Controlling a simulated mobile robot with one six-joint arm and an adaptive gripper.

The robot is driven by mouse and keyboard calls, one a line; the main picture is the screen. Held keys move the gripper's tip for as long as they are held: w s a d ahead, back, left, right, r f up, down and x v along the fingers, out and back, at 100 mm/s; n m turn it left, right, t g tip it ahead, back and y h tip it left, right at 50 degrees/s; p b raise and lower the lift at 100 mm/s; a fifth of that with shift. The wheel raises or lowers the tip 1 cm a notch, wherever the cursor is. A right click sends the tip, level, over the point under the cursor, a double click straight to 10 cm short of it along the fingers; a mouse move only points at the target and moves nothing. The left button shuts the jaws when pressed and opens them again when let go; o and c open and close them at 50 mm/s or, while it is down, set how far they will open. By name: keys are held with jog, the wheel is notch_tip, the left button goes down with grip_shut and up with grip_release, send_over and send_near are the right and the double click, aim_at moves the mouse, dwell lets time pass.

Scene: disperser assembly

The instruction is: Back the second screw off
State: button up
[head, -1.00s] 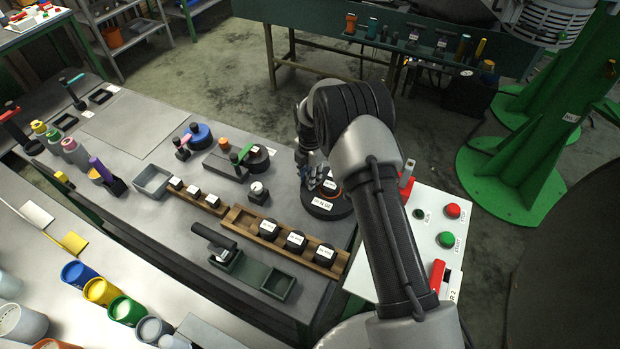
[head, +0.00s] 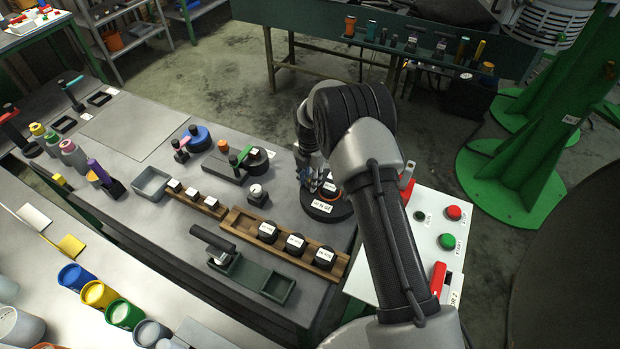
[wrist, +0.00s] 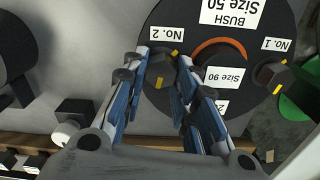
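The round black bush disc (head: 338,212) lies at the right end of the grey bench. In the wrist view the disc (wrist: 222,42) shows labels "BUSH Size 50", "No. 1" and "No. 2" and an orange ring around a "Size 90" centre. The second screw (wrist: 160,72), a dark hex head with a yellow mark, is below the "No. 2" label. My gripper (wrist: 164,62) has a fingertip against each side of this head. The first screw (wrist: 272,76) stands free at the right. In the head view my arm and gripper (head: 311,176) hide part of the disc.
A wooden rack (head: 232,222) with several black labelled parts is left of the disc.

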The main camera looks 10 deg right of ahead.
jog(key=o, duration=0.4)
jog(key=shift+c, duration=0.2)
jog(key=m+p, duration=0.1)
jog(key=m, duration=0.2)
jog(key=shift+r+p, duration=0.1)
jog(key=shift+p, duration=0.25)
jog(key=m+p, duration=0.2)
jog(key=m, duration=0.2)
jog(key=shift+w+r, duration=0.1)
jog(key=shift+w, duration=0.05)
jog(key=m+p, duration=0.3)
jog(key=m, duration=0.1)
jog(key=shift+w, duration=0.1)
jog(key=m+p, duration=0.3)
jog(key=p, duration=0.1)
jog(key=shift+r+m, duration=0.1)
jog(key=shift+m, duration=0.3)
notch_tip(320, 180, up, 18)
jog(key=s+d+r+m+b, duration=0.1)
jog(key=s+r+m+b, duration=0.1)
jog(key=r, duration=0.4)
jog(key=s+d+r+m+t+b, duration=0.1)
jog(key=s+r+m+b, duration=0.1)
jog(key=s+r, duration=0.3)
jog(key=shift+d+r, duration=0.2)
jog(key=shift+r, duration=0.5)
